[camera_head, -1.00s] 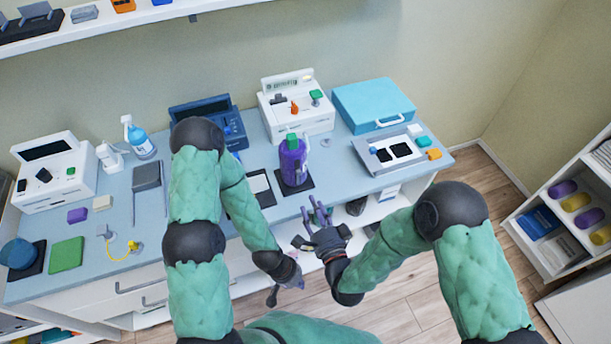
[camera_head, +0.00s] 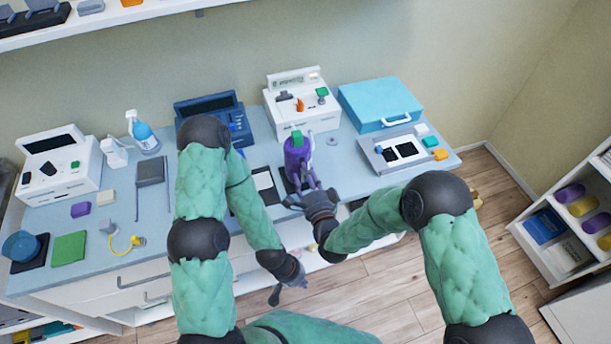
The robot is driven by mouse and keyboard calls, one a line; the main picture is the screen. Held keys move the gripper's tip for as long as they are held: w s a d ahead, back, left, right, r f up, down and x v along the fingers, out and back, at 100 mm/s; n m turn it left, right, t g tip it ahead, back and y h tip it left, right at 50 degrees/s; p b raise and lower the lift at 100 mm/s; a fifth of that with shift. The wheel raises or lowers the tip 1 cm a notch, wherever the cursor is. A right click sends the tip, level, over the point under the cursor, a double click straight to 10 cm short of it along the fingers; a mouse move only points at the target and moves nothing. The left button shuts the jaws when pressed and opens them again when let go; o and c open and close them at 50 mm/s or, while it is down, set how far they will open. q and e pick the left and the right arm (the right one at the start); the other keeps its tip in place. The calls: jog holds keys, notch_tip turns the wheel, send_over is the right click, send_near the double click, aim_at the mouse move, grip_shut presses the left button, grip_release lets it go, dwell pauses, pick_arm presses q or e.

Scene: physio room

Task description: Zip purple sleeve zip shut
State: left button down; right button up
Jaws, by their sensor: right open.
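The purple sleeve (camera_head: 294,155) stands upright on a dark mat near the front of the counter, with a green top (camera_head: 296,136) showing above it. My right gripper (camera_head: 310,182) is open, with its fingers at the lower front right of the sleeve. The fingers overlap the sleeve in the picture, and I cannot tell whether they touch it. The sleeve's zip and pull are too small to make out. My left gripper (camera_head: 284,287) hangs low in front of the counter, away from the sleeve; its jaw state is unclear.
A white device (camera_head: 300,108) stands behind the sleeve and a teal case (camera_head: 378,104) at the back right. A grey tray (camera_head: 377,158) with dark pads lies to the right. A dark blue device (camera_head: 212,112) is at the back left. Floor is clear in front.

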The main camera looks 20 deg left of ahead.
aim_at(302, 179)
grip_shut()
notch_tip(302, 179, down, 6)
jog(key=b, duration=0.6)
jog(key=shift+s, duration=0.1)
